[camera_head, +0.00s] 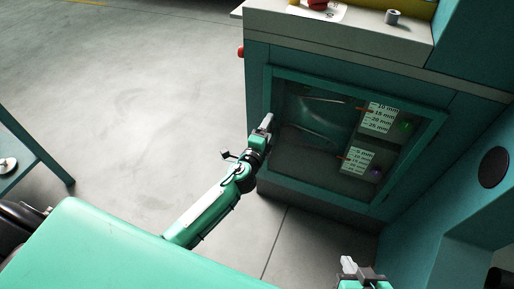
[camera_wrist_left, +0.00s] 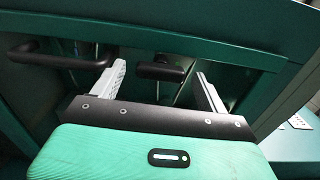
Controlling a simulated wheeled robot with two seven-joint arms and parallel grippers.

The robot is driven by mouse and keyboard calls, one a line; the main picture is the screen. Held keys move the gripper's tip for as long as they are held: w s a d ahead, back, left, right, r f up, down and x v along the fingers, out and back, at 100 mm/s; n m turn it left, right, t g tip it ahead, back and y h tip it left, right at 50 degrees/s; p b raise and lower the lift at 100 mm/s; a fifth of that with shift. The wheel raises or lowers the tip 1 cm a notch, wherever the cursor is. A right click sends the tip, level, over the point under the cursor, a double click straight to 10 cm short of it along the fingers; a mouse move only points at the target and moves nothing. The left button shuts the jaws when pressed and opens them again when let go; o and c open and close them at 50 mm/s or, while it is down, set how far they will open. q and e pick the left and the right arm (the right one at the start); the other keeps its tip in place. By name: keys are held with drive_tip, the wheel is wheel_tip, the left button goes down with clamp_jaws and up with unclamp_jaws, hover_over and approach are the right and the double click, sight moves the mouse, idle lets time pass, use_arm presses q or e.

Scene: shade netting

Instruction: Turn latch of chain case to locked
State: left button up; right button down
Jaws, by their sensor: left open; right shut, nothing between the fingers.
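The chain case (camera_head: 262,88) is a teal cabinet with a framed see-through door, right of centre in the head view. My left gripper (camera_head: 266,122) is at the left edge of this door. In the left wrist view its two pale fingers are open and wide apart. A short black latch (camera_wrist_left: 161,71) shows between them below a teal frame bar, apart from both fingers as far as I can tell. In the head view the gripper hides the latch. My right gripper (camera_head: 348,264) is shut and empty at the bottom edge, away from the door.
A black bar handle (camera_wrist_left: 62,58) is left of the latch, passing close to the left finger. Scale labels (camera_head: 380,117) show behind the door. A teal machine wall (camera_head: 470,165) stands at the right. The grey floor (camera_head: 150,90) at the left is clear.

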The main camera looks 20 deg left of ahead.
use_arm(q)
drive_tip(key=s, duration=1.1)
drive_tip(key=shift+s+a, duration=0.2)
use_arm(e)
drive_tip(key=shift+w+a+r, duration=0.1)
drive_tip(key=shift+w+a, duration=0.05)
drive_tip(key=shift+a, duration=0.15)
drive_tip(key=shift+d, duration=0.1)
